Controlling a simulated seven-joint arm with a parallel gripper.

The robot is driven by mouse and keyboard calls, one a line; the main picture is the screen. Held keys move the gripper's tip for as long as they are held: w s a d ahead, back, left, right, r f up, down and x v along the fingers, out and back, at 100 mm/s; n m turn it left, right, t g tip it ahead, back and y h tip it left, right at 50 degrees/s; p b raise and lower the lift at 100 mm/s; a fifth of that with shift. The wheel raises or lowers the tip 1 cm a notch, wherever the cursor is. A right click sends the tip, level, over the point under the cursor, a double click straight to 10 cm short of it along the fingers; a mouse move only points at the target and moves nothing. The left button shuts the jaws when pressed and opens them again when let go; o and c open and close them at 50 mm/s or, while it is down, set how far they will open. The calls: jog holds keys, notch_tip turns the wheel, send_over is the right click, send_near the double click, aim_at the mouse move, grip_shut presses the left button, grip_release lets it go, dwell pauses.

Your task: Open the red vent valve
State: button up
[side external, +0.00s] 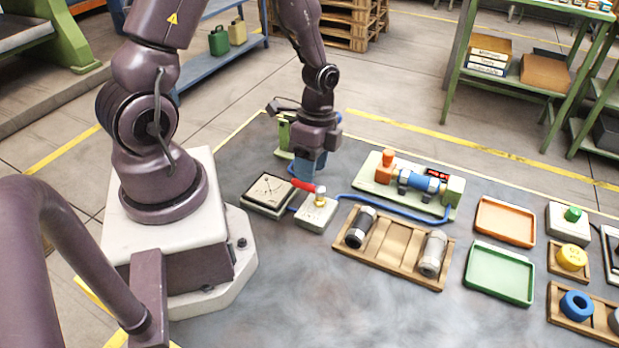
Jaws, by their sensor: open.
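The vent valve has a red lever handle (304,185) on a brass stem (320,196), mounted on a pale block (317,213). The lever points up and to the left from the stem. A blue hose (385,204) runs from near the block to the right. My gripper (307,174) points down, with its blue fingers just above and behind the lever in this view. It is open, with nothing seen in it. The gap between the fingers is hard to see from this side, and I cannot tell whether they touch the lever.
A gauge box (269,192) stands close left of the valve. A green stand (284,133) is behind my gripper. Orange (506,221) and green trays (500,273) are farther right. The front mat is clear.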

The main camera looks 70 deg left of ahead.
aim_at(307, 187)
jog(key=shift+s+d+f, duration=0.1)
jog(key=shift+s+f, duration=0.05)
jog(key=shift+f, duration=0.7)
jog(key=shift+s+d+f, duration=0.1)
jog(key=shift+f, duration=0.75)
grip_shut()
